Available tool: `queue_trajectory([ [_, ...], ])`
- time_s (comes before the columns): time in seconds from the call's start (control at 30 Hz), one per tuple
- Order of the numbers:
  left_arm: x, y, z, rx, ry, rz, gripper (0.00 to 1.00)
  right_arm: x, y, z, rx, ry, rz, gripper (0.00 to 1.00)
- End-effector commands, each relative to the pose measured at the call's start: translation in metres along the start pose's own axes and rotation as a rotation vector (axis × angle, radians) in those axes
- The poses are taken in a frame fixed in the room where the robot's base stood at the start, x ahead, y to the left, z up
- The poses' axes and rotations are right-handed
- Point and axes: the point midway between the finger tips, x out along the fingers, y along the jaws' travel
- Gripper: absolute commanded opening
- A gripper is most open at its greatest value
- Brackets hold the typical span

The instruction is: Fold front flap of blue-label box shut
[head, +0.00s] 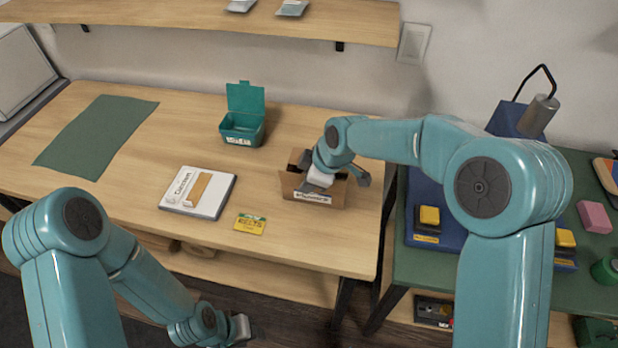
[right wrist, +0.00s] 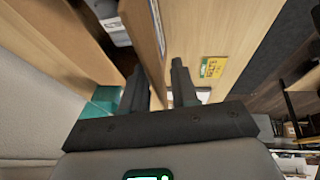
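A small open cardboard box (head: 325,194) with a printed label on its front wall stands near the right end of the wooden table. My right gripper is over this box in the head view, hiding much of its inside and some flaps. In the right wrist view my right gripper (right wrist: 158,78) has its two dark fingers apart. A brown cardboard panel (right wrist: 142,25) runs down between them; I cannot tell whether either finger touches it. My left gripper (head: 241,328) hangs low in front of the table, away from the box; its fingers are too small to read.
A teal open-lidded box (head: 242,127), a white box (head: 211,202) with a tan piece on top, a yellow-green card (head: 250,224) and a green mat (head: 98,136) are on the table. A green-topped table (head: 430,262) stands to the right, beyond a gap.

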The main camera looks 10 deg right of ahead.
Motion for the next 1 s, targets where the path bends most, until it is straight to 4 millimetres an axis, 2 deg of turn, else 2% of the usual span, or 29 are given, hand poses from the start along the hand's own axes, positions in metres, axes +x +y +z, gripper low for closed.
queue_trajectory([
  [0.07, 0.000, 0.000, 0.000, 0.000, 0.000, 0.000, 0.43, 0.000, 0.000, 0.000, 0.000, 0.000, 0.000, 0.29],
  [0.1, 0.000, 0.000, 0.000, 0.000, 0.000, 0.000, 0.43, 0.000, 0.000, 0.000, 0.000, 0.000, 0.000, 0.22],
  [0.17, 0.000, 0.000, 0.000, 0.000, 0.000, 0.000, 0.43, 0.000, 0.000, 0.000, 0.000, 0.000, 0.000, 0.03],
  [0.2, 0.000, 0.000, 0.000, 0.000, 0.000, 0.000, 0.43, 0.000, 0.000, 0.000, 0.000, 0.000, 0.000, 0.00],
  [0.57, -0.008, 0.003, 0.000, 0.000, 0.000, 0.000, 0.43, -0.003, 0.003, -0.001, 0.014, 0.000, -0.028, 0.00],
  [1.0, -0.048, 0.018, 0.001, 0.000, 0.000, 0.000, 0.43, -0.002, 0.015, -0.001, 0.128, 0.001, -0.303, 0.00],
])
